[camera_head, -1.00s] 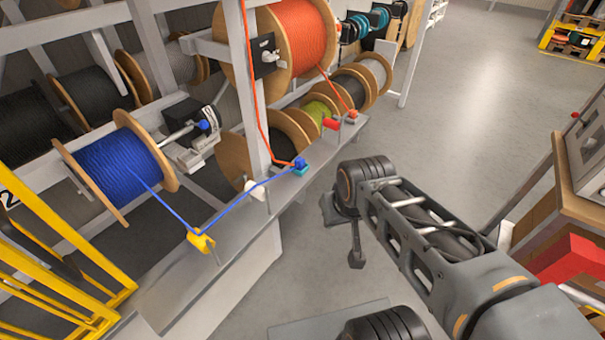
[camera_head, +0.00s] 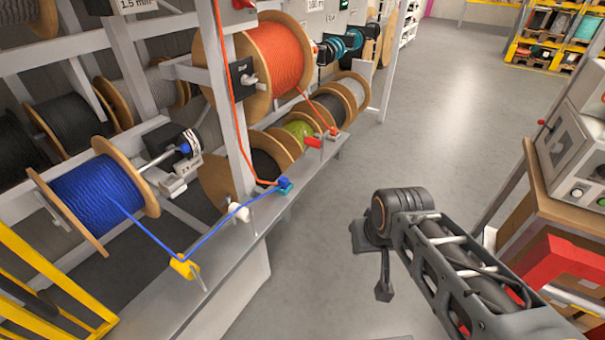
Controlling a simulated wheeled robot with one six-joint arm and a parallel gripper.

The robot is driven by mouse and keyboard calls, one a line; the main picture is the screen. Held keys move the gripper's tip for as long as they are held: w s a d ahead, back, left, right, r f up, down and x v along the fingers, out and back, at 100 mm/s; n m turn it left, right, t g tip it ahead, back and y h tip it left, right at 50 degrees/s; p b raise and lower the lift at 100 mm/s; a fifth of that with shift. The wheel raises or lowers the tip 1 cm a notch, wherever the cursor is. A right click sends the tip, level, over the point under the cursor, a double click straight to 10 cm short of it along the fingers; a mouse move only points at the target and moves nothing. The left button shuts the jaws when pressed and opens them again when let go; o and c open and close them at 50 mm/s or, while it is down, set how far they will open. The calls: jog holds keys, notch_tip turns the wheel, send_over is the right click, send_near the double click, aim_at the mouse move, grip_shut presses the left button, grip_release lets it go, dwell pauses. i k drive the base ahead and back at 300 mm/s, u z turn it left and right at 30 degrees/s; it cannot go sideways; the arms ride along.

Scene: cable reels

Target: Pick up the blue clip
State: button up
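The blue clip (camera_head: 284,186) is a small blue and teal piece on the grey ledge of the reel rack. Blue cable from the blue reel (camera_head: 97,194) runs through a yellow clip (camera_head: 184,268) towards it, and an orange cable comes down to it as well. My gripper (camera_head: 372,262) hangs at the end of my arm, to the right of the ledge and apart from the clip. Part of it is hidden behind my arm, so its opening does not show clearly. I see nothing held in it.
The ledge (camera_head: 240,240) also bears a white clip (camera_head: 238,212) and a red clip (camera_head: 313,142). Yellow rails (camera_head: 50,290) stand at the lower left. A wooden bench (camera_head: 545,170) with a grey machine and red bin is at the right. The floor between (camera_head: 440,130) is clear.

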aim_at(282, 182)
jog(key=u, duration=0.2)
jog(key=i, duration=0.95)
jog(key=u, duration=0.8)
